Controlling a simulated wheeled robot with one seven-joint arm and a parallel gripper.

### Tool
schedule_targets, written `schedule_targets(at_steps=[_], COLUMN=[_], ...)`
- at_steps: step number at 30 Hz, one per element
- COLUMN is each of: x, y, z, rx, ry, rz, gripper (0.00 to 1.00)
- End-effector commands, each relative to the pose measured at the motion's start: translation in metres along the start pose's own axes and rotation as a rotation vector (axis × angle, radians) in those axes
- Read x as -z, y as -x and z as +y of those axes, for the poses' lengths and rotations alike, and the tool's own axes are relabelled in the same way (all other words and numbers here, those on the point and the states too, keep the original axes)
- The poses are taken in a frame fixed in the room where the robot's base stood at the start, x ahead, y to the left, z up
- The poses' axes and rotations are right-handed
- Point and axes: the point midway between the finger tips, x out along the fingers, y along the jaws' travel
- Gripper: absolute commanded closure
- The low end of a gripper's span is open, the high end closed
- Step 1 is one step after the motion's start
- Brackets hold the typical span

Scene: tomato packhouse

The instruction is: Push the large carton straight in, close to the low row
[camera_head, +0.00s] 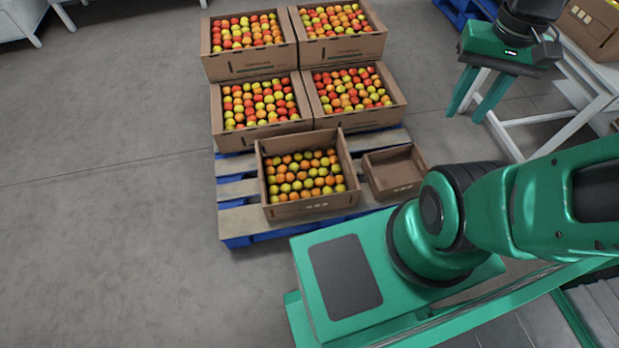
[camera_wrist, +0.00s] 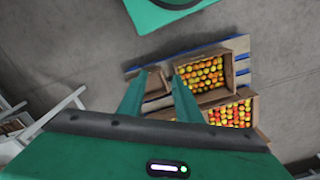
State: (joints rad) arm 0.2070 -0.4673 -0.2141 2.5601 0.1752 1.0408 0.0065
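The large carton (camera_head: 310,207), brown and filled with orange and yellow tomatoes, sits on the front of the pallet, turned slightly. The low row of cartons (camera_head: 265,137) stands just behind it; its back wall hides how wide the gap is. In the wrist view, the large carton (camera_wrist: 228,72) is right of the fingers and a low-row carton (camera_wrist: 252,110) is below it. My gripper (camera_head: 475,107) is open and empty, fingers pointing down, off to the right of the pallet and apart from the cartons. It also shows in the wrist view (camera_wrist: 157,82).
A small empty carton (camera_head: 395,190) stands right of the large carton. Taller stacked cartons (camera_head: 250,67) are at the back. The blue pallet (camera_head: 235,218) has bare slats at left. A white table (camera_head: 560,118) is near my gripper. The floor at left is clear.

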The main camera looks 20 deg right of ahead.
Motion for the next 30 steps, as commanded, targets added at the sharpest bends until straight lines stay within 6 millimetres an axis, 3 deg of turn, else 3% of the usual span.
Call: schedule_targets(at_steps=[2, 6, 11, 17, 24, 30], x=[0.000, -0.006, 0.020, 0.065, 0.110, 0.137], y=[0.000, 0.003, -0.009, -0.038, -0.087, -0.137], z=[0.000, 0.005, -0.006, -0.034, -0.074, -0.112], rx=[0.000, 0.002, -0.029, -0.078, -0.117, -0.135], ry=[0.000, 0.005, 0.025, 0.076, 0.143, 0.203], rz=[0.000, 0.012, 0.013, 0.026, 0.045, 0.058], gripper=[0.71, 1.00, 1.00, 1.00, 1.00, 1.00])
